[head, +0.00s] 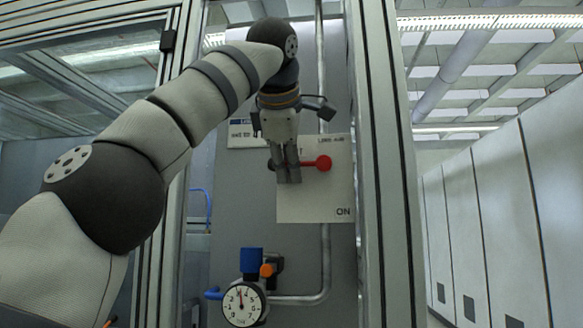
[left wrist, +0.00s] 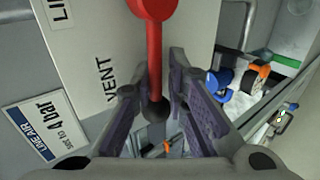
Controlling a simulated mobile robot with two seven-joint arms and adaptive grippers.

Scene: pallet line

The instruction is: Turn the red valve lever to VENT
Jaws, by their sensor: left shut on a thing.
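The red valve lever (head: 324,163) is on a pale label plate (head: 320,205) on the grey panel. The word VENT is readable left of the lever there. My right gripper is out of view.
A pressure gauge (head: 243,304) with a blue-capped regulator (head: 251,262) and pipework is below the plate. A LINE AIR sign (left wrist: 42,125) is beside the plate. Upright frame posts (head: 383,200) flank the panel closely.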

